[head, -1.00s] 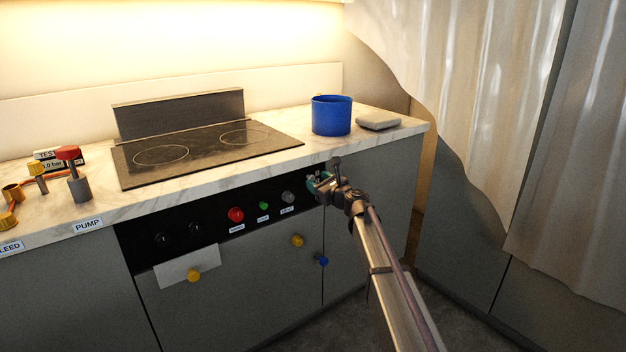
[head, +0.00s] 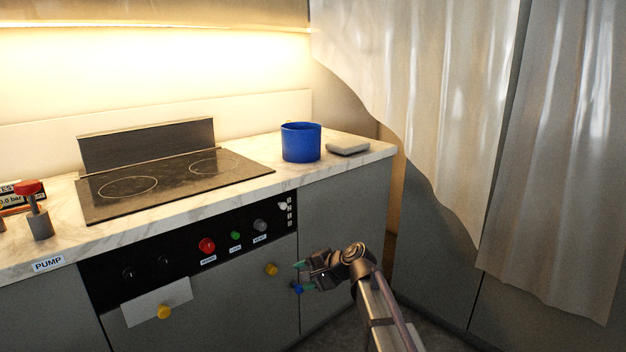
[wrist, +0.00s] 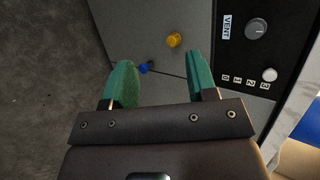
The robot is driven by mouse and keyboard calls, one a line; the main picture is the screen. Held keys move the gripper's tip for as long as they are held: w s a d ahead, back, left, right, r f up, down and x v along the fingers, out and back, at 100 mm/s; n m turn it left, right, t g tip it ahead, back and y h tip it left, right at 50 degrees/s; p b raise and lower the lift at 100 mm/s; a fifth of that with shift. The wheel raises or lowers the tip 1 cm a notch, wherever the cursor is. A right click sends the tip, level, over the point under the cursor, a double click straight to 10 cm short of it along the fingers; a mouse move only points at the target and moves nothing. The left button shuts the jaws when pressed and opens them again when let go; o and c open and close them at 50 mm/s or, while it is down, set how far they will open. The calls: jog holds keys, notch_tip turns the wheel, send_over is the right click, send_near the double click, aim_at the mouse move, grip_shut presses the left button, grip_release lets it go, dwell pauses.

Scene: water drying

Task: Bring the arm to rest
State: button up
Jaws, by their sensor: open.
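My gripper (head: 300,277) is in front of the lower cabinet doors, below the black control panel, in the head view. In the wrist view its two green fingertips (wrist: 160,82) are apart with nothing between them. The blue door knob (head: 298,289) lies close behind the fingers in the head view. In the wrist view the blue knob (wrist: 145,68) shows beyond the left finger, and I cannot tell whether they touch. The yellow knob (wrist: 174,40) is farther up, between the finger lines.
The control panel (head: 150,262) carries red, green and grey knobs. Curtains (head: 440,120) hang at the right. Dark floor is open below.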

jog(key=s+d+f+n+g+h, duration=0.25)
jog(key=s+d, duration=0.35)
jog(key=s, duration=0.3)
jog(key=s+d+f+n+g+h, duration=0.1)
jog(key=s+d+f+n+h, duration=0.25)
jog(key=s+d, duration=0.45)
jog(key=s+d+f+n+g+h, duration=0.2)
jog(key=s+d+h, duration=0.25)
jog(key=s, duration=0.55)
notch_tip(320, 180, up, 26)
jog(key=w+p, duration=0.1)
jog(key=p, duration=2.5)
jog(key=shift+d+r, duration=0.15)
jog(key=shift+d, duration=0.25)
